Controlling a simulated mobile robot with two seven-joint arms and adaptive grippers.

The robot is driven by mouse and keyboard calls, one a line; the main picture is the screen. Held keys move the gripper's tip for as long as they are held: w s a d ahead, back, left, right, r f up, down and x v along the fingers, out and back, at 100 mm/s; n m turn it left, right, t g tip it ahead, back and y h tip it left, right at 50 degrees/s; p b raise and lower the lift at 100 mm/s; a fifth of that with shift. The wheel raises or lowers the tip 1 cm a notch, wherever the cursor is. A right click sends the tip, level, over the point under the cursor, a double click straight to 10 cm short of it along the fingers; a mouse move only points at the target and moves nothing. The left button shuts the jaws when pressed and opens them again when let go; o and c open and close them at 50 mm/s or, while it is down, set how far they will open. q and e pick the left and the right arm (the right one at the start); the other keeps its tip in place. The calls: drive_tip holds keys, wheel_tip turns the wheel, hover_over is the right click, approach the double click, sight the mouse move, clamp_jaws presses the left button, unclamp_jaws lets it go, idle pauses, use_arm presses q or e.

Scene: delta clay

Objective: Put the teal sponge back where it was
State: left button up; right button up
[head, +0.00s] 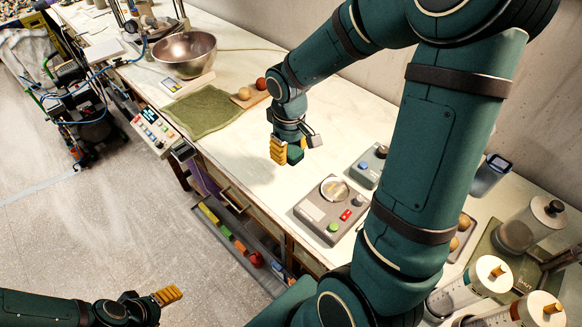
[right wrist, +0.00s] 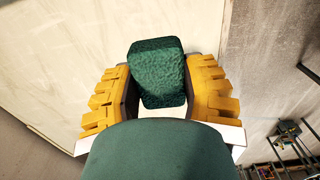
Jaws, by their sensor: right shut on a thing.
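The teal sponge (right wrist: 157,70) is a dark green-teal block with a rough surface, held between the yellow fingers of my right gripper (right wrist: 157,92) in the right wrist view. In the head view the right gripper (head: 288,151) hangs over the white table (head: 235,150), with the sponge (head: 295,154) partly hidden between its fingers. I cannot tell how high the sponge is above the table. My left gripper (head: 167,295) is at the lower left, over the floor and away from the table. Its fingers are seen from the side, so its opening is unclear.
A green mat (head: 203,112), a metal bowl (head: 185,52) and a wooden board (head: 247,96) with round items lie left of the right gripper. A grey control box (head: 322,212) and a smaller box (head: 368,166) stand to its right. A tray (head: 228,236) of coloured blocks is below the table's front edge.

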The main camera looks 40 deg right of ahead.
sight(291, 180)
drive_tip(key=shift+d+f, duration=0.1)
drive_tip(key=shift+d, duration=0.1)
wheel_tip(291, 180, down, 10)
drive_tip(key=shift+r+b, duration=0.25)
drive_tip(key=shift+b, duration=0.85)
drive_tip(key=shift+s, duration=0.1)
drive_tip(key=shift+f, duration=0.2)
drive_tip(key=o, duration=1.2)
drive_tip(key=shift+r, duration=0.1)
drive_tip(key=shift+r, duration=0.25)
wheel_tip(291, 180, up, 12)
drive_tip(key=p, duration=0.2)
drive_tip(key=shift+f+p, duration=0.1)
drive_tip(key=shift+p, duration=0.2)
